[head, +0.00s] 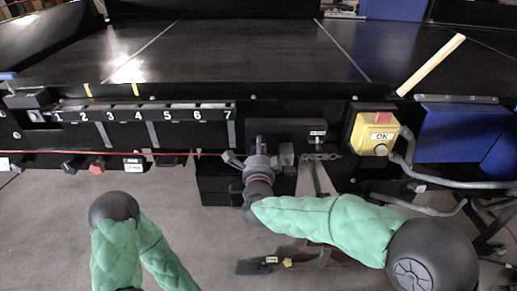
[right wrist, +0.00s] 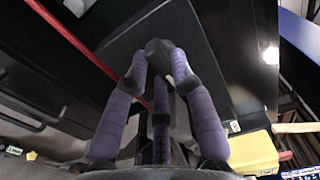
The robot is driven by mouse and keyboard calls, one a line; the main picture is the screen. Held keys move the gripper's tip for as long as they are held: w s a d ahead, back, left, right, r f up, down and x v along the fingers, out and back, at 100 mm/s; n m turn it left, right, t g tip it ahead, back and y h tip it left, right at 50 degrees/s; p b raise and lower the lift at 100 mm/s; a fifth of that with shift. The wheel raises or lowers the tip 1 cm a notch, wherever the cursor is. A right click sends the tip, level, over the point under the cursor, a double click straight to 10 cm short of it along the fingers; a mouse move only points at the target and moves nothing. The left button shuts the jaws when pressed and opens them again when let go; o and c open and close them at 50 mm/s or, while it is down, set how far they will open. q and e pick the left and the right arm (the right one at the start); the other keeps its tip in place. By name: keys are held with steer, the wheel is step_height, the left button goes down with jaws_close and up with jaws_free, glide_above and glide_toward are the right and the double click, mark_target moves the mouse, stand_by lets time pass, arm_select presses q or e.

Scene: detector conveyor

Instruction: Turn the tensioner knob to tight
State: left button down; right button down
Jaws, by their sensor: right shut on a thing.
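The tensioner knob (right wrist: 158,47) is a dark piece held between the fingertips in the right wrist view. My right gripper (right wrist: 160,65), with purple-padded fingers, is shut on it. In the head view the right gripper (head: 257,152) reaches the dark front of the conveyor, just right of the numbered strip. The wrist and fingers hide the knob there, and I cannot read its setting. My left arm shows at the lower left of the head view, bent, with its gripper out of sight.
A red cord (head: 100,152) runs along the front below the numbered strip (head: 145,112). A wooden stick (head: 432,65) lies on the black belt (head: 230,50). Grey tubing (head: 440,180) curves at right.

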steer(key=c, duration=1)
jaws_free()
steer(key=shift+c, duration=0.2)
steer(key=shift+s, duration=0.1)
steer(key=s, duration=1.1)
steer(key=shift+s, duration=0.4)
